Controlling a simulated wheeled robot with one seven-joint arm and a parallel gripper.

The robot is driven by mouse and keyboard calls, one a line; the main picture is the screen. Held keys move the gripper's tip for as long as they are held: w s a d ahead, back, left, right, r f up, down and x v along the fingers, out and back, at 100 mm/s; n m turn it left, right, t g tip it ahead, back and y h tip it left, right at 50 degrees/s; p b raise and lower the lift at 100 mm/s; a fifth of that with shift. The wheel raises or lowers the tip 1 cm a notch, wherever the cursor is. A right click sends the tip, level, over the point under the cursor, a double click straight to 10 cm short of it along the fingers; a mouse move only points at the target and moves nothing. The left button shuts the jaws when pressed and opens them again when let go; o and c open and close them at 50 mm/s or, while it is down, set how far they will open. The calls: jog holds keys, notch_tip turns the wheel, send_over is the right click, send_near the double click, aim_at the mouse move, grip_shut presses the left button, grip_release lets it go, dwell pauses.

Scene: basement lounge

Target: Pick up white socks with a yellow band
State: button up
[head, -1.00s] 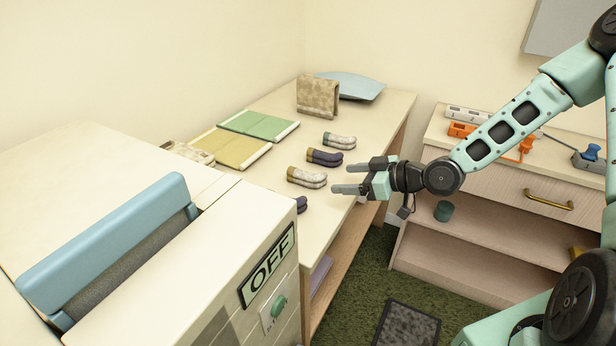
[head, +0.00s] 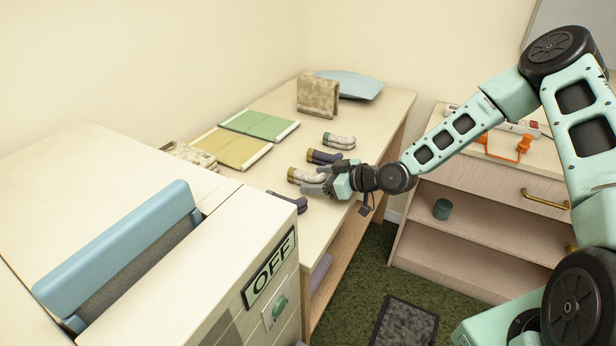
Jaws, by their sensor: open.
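The white socks with a yellow band (head: 299,175) lie on the long table, with the yellow band at their left end. My gripper (head: 314,181) is open at the right end of these socks. One finger shows at their far side and the other at their near side, and the gripper hides part of them. I cannot tell whether the fingers touch the socks.
Dark socks with a yellowish band (head: 323,157) lie just behind, and white socks with a darker band (head: 339,140) lie farther back. More dark socks (head: 288,201) lie nearer, by the white machine (head: 240,215).

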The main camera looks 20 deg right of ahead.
jog(key=c, duration=1.1)
jog(key=shift+r, duration=0.1)
